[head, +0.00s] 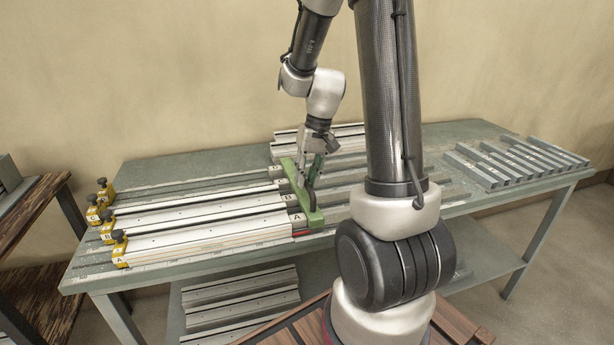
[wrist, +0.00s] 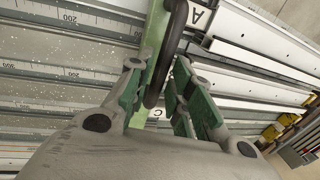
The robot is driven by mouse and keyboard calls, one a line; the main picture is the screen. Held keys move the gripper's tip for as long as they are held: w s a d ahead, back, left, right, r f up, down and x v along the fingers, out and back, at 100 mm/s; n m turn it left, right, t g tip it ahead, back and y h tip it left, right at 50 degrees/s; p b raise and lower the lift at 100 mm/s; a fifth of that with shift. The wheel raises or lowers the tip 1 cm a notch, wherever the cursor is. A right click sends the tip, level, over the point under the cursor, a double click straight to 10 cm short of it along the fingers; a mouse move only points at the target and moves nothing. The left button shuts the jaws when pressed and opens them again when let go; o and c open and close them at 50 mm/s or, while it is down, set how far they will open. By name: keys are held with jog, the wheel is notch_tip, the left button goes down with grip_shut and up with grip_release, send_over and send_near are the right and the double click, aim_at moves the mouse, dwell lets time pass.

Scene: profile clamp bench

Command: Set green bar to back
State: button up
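The green bar (head: 315,218) lies across the right ends of the clamped profiles, running from front to back on the bench. In the wrist view the green bar (wrist: 157,62) carries a dark curved handle (wrist: 166,55). My gripper (head: 312,172) is down over the bar near its handle. In the wrist view my gripper (wrist: 158,72) has its two green-padded fingers apart on either side of the handle's end. A gap shows between the left finger and the handle. Contact on the right finger cannot be told.
Pale profiles (head: 205,231) lie on the bench (head: 150,172) with yellow clamps (head: 119,250) at their left ends. Grey bars (head: 500,172) lie at the right. A brown shelf (head: 40,215) stands left. My arm hides part of the bench's middle.

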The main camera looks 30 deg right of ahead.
grip_shut()
